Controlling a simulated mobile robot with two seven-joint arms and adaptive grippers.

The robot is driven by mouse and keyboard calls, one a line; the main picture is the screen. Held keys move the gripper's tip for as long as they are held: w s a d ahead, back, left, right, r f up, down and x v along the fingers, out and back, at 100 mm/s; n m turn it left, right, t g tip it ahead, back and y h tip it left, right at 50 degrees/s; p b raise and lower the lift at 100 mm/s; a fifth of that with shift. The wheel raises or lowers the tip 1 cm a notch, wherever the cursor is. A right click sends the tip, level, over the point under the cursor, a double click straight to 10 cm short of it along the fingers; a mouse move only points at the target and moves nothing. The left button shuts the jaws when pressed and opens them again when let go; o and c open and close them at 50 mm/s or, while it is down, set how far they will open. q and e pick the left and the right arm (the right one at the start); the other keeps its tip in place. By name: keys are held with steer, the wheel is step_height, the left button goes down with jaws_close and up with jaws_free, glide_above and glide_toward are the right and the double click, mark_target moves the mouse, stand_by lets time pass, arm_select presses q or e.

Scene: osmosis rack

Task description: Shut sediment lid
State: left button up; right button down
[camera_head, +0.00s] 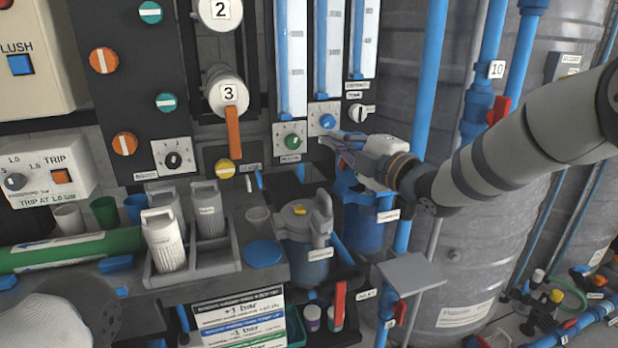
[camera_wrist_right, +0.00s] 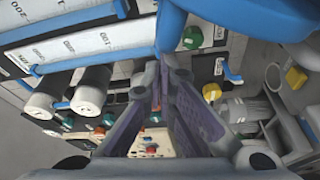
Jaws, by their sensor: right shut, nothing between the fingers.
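A grey-topped filter housing (camera_head: 308,240) with a clear bluish bowl stands at the middle; its label is too small to read. A grey lid-like piece (camera_head: 324,214) stands up at its right side. A blue housing (camera_head: 364,226) is right behind it, partly covered by my right arm. I cannot tell from the labels which is the sediment one. My right gripper (camera_head: 336,147) is shut and empty, above and behind the grey-topped housing, close to the dial panel. Its fingers converge in the right wrist view (camera_wrist_right: 163,80). My left gripper is out of view.
Blue pipes and a big grey tank (camera_head: 478,238) stand right. A small grey plate (camera_head: 411,271) juts out at lower right.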

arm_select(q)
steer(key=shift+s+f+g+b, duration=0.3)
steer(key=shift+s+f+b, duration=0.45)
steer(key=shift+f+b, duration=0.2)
arm_select(e)
steer(key=w+d+f+m+t, duration=0.1)
steer(key=w+d+m+t, duration=0.1)
steer(key=d+m, duration=0.3)
steer(key=w+d+f+m+t+h, duration=0.1)
steer(key=w+d+m, duration=0.1)
steer(key=d+m, duration=0.4)
steer(key=shift+f+m+t, duration=0.4)
steer(key=shift+m, duration=0.4)
